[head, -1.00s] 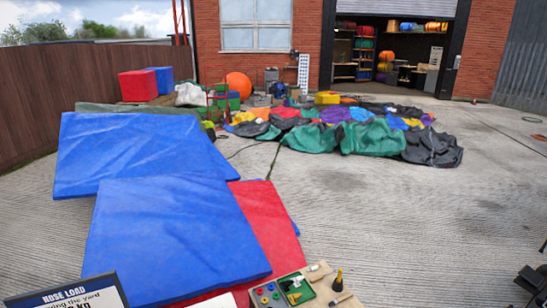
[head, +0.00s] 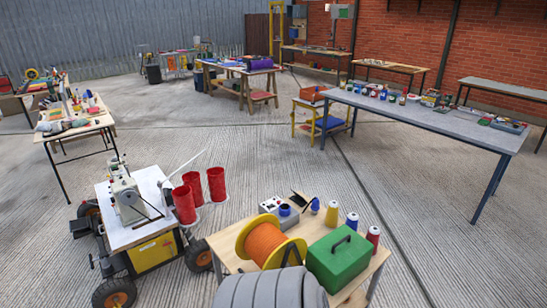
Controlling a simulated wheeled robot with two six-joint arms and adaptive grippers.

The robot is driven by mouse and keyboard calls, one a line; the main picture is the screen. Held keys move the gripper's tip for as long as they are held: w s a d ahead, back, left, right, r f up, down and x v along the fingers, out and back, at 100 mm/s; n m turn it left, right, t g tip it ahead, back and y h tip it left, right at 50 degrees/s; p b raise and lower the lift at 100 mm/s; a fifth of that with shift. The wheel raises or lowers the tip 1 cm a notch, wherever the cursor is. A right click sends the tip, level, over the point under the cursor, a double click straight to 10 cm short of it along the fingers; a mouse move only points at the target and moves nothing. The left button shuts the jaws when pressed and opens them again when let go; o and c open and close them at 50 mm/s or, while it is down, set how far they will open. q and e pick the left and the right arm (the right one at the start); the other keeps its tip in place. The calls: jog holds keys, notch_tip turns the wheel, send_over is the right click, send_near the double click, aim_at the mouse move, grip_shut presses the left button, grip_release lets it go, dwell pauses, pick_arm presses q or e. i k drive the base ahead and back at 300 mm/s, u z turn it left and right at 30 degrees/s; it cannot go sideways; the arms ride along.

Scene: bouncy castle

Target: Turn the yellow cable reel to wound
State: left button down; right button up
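The yellow cable reel (head: 243,243) stands on its rim on a small wooden table (head: 222,243) at the bottom centre of the head view. Orange cable (head: 268,243) is wrapped around its drum between two yellow flanges. A grey ribbed object (head: 262,291) in front hides the reel's lower part. I cannot make out a crank or a mark for the wound state. Neither of my grippers is in view.
Beside the reel are a green box (head: 338,260), a grey control box (head: 280,214) and spools. A wheeled cart (head: 135,225) with a sewing machine and red cylinders (head: 193,195) stands left. A long grey table (head: 420,112) is at right. Open concrete lies between.

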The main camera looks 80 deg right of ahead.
aim_at(262, 240)
jog(key=z, duration=0.75)
jog(key=i, duration=0.95)
jog(key=z, duration=0.5)
jog(key=i, duration=2.05)
jog(key=z, duration=3.75)
